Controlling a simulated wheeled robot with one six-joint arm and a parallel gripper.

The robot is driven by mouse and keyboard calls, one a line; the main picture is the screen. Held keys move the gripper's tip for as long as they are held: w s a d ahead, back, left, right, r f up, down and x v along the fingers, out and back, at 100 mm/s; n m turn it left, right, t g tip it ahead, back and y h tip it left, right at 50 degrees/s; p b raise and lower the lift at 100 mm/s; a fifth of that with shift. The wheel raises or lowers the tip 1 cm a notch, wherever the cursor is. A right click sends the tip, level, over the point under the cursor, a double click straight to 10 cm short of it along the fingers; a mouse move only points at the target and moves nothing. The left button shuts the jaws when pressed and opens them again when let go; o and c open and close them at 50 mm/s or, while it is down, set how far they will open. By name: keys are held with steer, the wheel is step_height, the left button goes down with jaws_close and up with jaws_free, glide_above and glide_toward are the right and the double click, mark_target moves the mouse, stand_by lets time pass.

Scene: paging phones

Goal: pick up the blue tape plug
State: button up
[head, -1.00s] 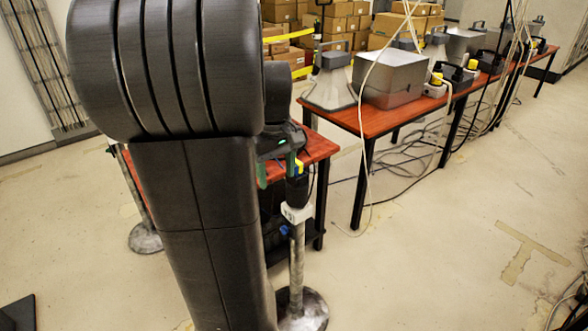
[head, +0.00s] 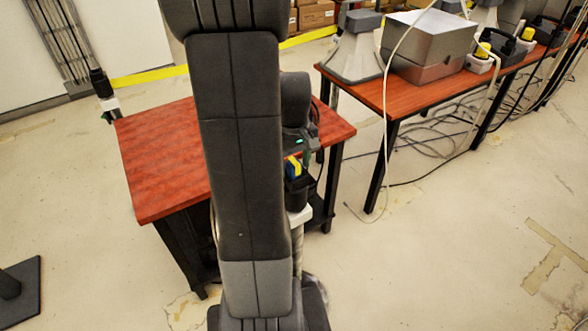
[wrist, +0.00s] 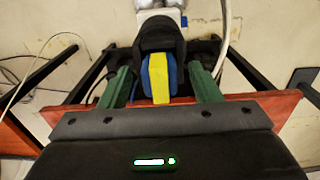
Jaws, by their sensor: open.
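The blue tape plug (wrist: 173,74) shows in the wrist view as a blue body with a yellow band down its middle. It sits in or against a black holder (wrist: 160,38), and its far end is hidden there. My gripper (wrist: 160,70) is open, with one green finger on each side of the plug and a gap at both sides. In the head view the plug (head: 293,166) is a small blue and yellow patch just below my gripper, above a black holder on a pale post. My arm hides much of this area.
A red-topped table (head: 160,160) stands just behind the post. A longer red table (head: 385,95) at the right carries a grey metal box (head: 430,45) and other devices. Loose cables hang and lie on the floor (head: 440,230), which is otherwise mostly open at the right.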

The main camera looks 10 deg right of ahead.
steer(key=shift+f, duration=0.25)
steer(key=c, duration=1.1)
